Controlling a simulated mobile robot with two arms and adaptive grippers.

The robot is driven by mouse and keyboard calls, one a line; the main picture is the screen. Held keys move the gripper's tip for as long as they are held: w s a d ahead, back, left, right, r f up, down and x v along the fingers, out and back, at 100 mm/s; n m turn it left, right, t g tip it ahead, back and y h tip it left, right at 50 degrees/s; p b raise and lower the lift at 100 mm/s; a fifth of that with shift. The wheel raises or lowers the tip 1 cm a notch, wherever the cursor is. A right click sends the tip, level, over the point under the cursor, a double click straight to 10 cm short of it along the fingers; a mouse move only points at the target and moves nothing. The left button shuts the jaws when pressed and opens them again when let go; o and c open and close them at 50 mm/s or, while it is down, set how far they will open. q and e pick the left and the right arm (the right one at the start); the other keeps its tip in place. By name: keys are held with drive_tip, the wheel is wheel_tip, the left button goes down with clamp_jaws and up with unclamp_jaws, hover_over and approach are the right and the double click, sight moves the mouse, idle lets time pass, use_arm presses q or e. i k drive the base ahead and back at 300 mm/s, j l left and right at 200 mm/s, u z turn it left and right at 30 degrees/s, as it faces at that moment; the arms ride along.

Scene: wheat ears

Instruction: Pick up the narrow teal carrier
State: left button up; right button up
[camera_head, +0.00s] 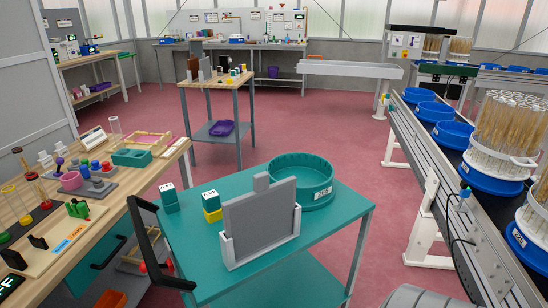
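A round, shallow teal tray (318,198) with a white label on its side sits on the teal cart top, behind a grey upright panel. A small teal block (170,205) with a white labelled top stands at the left of the same cart. A low teal box (131,158) lies on the wooden workbench at the left. I cannot tell for certain which of these is the narrow teal carrier. Neither of my grippers shows in the head view.
Right, a conveyor carries blue round trays (490,178) with wheat ears. Red floor (395,200) between is clear.

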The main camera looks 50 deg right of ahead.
sight(300, 178)
drive_tip(key=l+u, duration=0.1)
drive_tip(key=l, duration=0.95)
drive_tip(key=l+u, duration=0.1)
drive_tip(key=l, duration=1)
drive_tip(key=k+l, duration=0.1)
drive_tip(key=l, duration=0.95)
drive_tip(key=u, duration=0.05)
